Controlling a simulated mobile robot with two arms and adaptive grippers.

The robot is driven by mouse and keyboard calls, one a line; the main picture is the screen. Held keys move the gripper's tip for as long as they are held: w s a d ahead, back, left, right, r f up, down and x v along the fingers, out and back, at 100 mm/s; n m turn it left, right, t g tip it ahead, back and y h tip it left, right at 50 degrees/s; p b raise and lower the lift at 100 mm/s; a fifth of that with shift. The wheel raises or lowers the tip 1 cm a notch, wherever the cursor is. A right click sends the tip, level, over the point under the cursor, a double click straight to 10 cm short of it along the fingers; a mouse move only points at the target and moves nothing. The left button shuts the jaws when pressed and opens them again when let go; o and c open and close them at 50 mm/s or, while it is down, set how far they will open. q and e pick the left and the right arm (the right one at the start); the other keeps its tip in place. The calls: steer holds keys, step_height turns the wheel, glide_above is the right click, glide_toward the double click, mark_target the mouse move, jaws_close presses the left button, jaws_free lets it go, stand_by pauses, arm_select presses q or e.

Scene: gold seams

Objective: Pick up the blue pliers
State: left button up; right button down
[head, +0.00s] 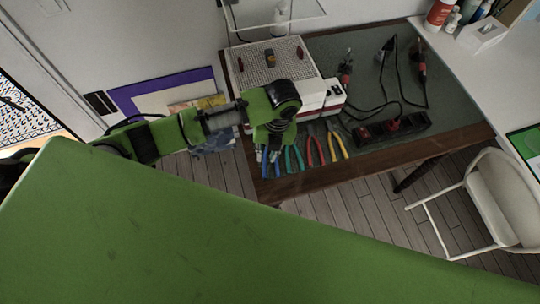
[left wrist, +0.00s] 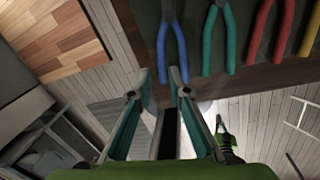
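The blue pliers (left wrist: 181,48) lie near the table's front edge in the left wrist view, with their handles toward my left gripper (left wrist: 160,78). This gripper is open and empty, its two fingers apart just short of the handle ends. In the head view the blue pliers (head: 276,157) are the leftmost of a row and are partly hidden by my left arm and hand.
Teal pliers (head: 294,159), red pliers (head: 316,151) and yellow pliers (head: 337,147) lie to the right. A white and red box (head: 320,98) stands behind them. A black power strip (head: 405,128) and a white chair (head: 500,200) are further right.

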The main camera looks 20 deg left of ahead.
mark_target(265, 163)
arm_select(q)
steer(key=f, duration=0.3)
steer(key=f+p, duration=0.1)
steer(key=f, duration=0.1)
steer(key=shift+a, duration=0.3)
jaws_close()
steer(key=shift+r, duration=0.2)
